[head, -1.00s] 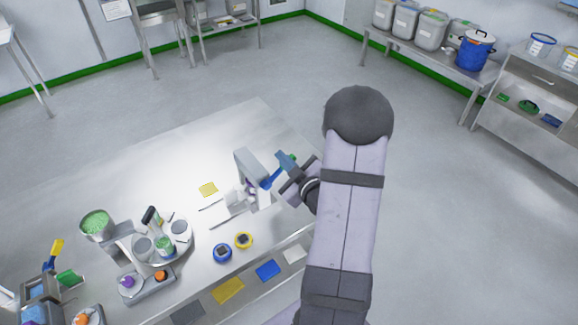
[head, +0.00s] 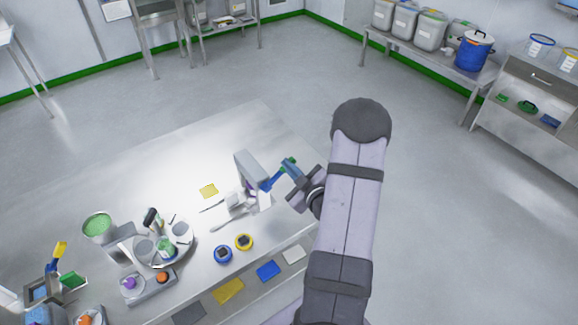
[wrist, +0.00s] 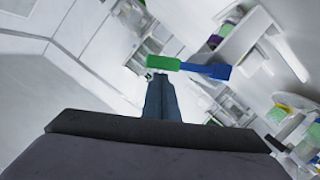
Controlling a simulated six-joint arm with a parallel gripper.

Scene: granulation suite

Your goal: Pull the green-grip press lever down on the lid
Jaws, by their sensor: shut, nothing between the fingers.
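The press lever has a blue arm (head: 271,183) and a green grip (head: 289,162). It sticks up and to the right from the grey upright press (head: 250,176) on the bench. In the wrist view the green grip (wrist: 163,63) lies across the picture, with the blue arm (wrist: 207,70) running right. My gripper (head: 290,169) is shut and empty, its fingers just beside the grip at its lower right. In the wrist view the fingertips (wrist: 158,76) end right at the grip. I cannot tell whether they touch it. I cannot make out the lid clearly.
A blue ring-shaped item (head: 223,254) and a yellow one (head: 244,242) lie on the bench in front of the press. A round carousel with cups (head: 181,233) and a green-filled container (head: 98,224) stand to the left. The bench behind the press is clear.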

